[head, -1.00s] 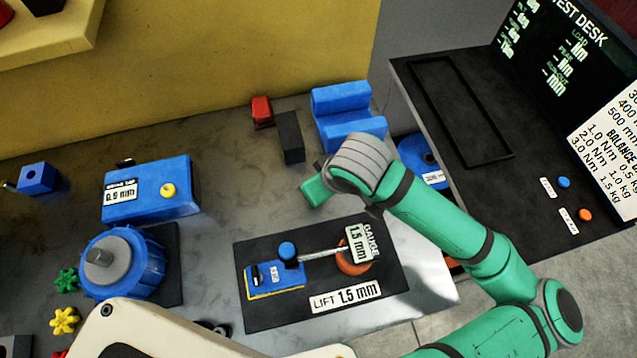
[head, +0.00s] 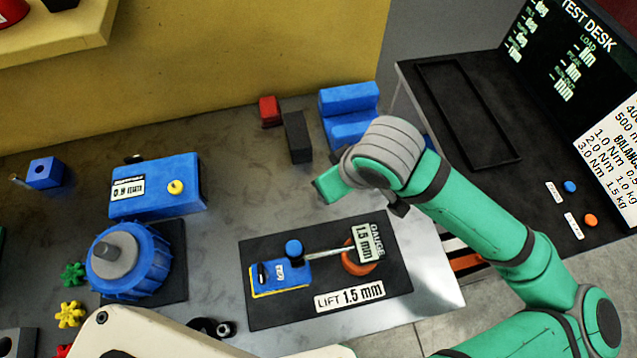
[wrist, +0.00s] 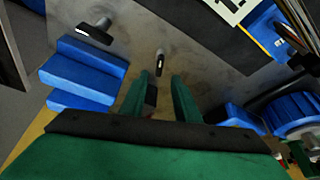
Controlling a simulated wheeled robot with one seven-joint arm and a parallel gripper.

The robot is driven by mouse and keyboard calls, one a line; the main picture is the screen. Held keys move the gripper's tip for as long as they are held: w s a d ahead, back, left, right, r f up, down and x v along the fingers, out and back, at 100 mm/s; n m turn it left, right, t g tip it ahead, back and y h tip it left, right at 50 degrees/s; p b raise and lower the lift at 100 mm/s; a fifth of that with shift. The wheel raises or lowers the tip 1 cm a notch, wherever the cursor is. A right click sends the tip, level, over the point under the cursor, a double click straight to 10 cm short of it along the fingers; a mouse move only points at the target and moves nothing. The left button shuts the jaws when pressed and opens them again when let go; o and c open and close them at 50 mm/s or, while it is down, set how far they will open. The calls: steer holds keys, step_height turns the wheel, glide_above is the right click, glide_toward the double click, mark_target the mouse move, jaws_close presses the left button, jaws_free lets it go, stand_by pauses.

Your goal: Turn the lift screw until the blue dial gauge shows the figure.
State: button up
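A blue gauge unit (head: 280,274) with a blue knob (head: 293,247) sits on a black plate (head: 262,313). A thin rod runs from it towards an orange disc (head: 356,262). The gauge display (head: 367,245) reads 1.5 mm, and the plate's label (head: 349,298) reads LIFT 1.5 mm. I cannot tell for sure which part is the lift screw. My gripper (head: 328,187) is above the table, behind the plate and apart from it. In the wrist view its two green fingers (wrist: 160,92) stand apart with nothing held between them.
A blue box (head: 155,190) with a yellow knob and a blue toothed wheel (head: 128,262) stand at left. A black block (head: 297,137), red block (head: 270,111) and blue stepped block (head: 347,115) stand behind. A dark test desk (head: 470,115) is at right.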

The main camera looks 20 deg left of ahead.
steer(key=v, duration=0.4)
steer(key=shift+s+d+r, duration=0.1)
steer(key=shift+d+r, duration=0.05)
steer(key=shift+r, duration=0.15)
